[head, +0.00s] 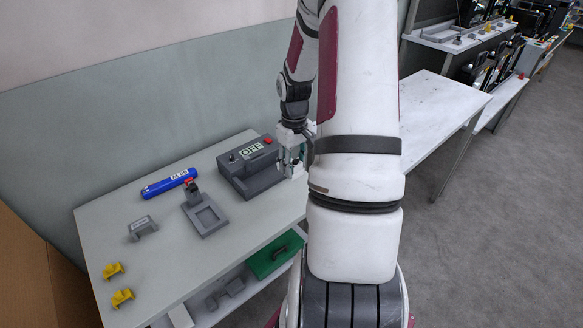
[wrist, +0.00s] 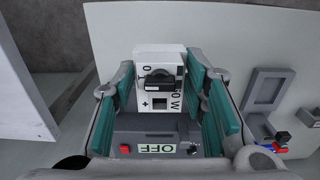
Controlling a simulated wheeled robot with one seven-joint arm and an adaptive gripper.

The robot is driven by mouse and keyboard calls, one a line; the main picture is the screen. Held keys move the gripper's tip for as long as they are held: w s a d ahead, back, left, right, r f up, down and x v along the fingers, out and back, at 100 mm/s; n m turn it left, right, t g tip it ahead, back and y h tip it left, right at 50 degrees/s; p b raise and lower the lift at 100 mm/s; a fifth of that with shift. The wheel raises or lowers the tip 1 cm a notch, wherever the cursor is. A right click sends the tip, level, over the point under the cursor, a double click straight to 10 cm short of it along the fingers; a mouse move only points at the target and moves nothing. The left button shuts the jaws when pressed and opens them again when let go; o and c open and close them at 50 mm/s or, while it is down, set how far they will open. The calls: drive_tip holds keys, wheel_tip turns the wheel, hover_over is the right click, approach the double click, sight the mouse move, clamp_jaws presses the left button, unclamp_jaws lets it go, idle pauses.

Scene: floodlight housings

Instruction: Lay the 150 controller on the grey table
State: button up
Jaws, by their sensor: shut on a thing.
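In the head view my gripper (head: 291,152) is at the right end of a dark grey box (head: 240,180) with an OFF display and a red button. I cannot tell whether the controller touches this box. The grey table (head: 165,245) carries the box; its top also shows in the wrist view (wrist: 225,25).
On the table are a blue cylinder (head: 168,183), a grey tray fixture (head: 206,218), a small grey bracket (head: 142,228) and two yellow pieces (head: 122,297). The front left top has bare room. A green mat (head: 272,258) lies on the shelf below. A white table (head: 432,105) stands at right.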

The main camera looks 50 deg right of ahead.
idle(0.4)
drive_tip(key=shift+f+b, duration=1.5)
drive_tip(key=shift+f, duration=3.5)
drive_tip(key=shift+f+b, duration=0.5)
drive_tip(key=shift+f, duration=1)
drive_tip(key=o, duration=1.4)
drive_tip(key=shift+r, duration=0.1)
wheel_tip(320, 180, up, 12)
drive_tip(key=shift+f, duration=0.1)
